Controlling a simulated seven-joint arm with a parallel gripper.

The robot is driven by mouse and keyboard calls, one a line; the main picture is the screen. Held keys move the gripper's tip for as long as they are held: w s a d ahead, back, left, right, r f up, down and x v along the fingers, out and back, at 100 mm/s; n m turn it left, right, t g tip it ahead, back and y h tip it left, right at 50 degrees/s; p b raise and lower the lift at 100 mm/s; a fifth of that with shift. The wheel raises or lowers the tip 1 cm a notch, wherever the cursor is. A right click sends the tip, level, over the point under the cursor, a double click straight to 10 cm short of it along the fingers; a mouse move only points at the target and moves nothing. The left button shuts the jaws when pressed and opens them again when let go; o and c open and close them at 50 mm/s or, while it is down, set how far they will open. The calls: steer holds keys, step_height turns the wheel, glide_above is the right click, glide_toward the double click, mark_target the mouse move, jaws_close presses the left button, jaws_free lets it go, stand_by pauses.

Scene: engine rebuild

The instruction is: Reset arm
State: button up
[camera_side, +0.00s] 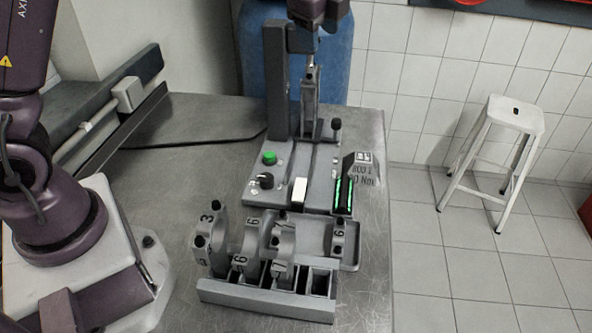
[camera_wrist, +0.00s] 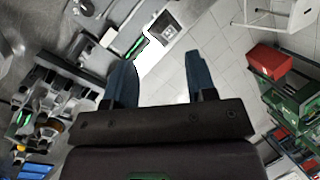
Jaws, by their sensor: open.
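My gripper (camera_wrist: 160,62) shows in the wrist view with its two blue-grey fingers apart and nothing between them; tiled floor lies behind the gap. In the side view, a purple part of my arm reaches down at the top centre, and I cannot make out the fingers there. A grey station (camera_side: 320,170) stands on the metal table, with a green button (camera_side: 269,158), a black knob and green lit strips (camera_side: 343,194). A grey upright part (camera_side: 310,105) stands in it. Several numbered grey engine parts (camera_side: 212,240) stand in a slotted rack (camera_side: 265,296) in front.
A small tray (camera_side: 350,262) holds another numbered part at the rack's right. A blue barrel (camera_side: 335,60) stands behind the table. A white stool (camera_side: 515,115) stands on the floor to the right. The wrist view shows a red box (camera_wrist: 268,61) and shelves. The table's left middle is clear.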

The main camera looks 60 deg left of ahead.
steer(key=s+r+n+t+h, duration=0.1)
steer(key=s+r+n, duration=0.25)
steer(key=s, duration=0.35)
steer(key=s+r+n, duration=0.3)
steer(key=s+n, duration=0.1)
steer(key=s, duration=0.4)
steer(key=s+d+f+n+t+h, duration=0.1)
steer(key=s+f+n, duration=0.3)
steer(key=s+n, duration=0.4)
steer(key=s+d+h, duration=0.1)
steer(key=s, duration=0.3)
steer(key=shift+s+t, duration=0.3)
steer(key=shift+s, duration=0.05)
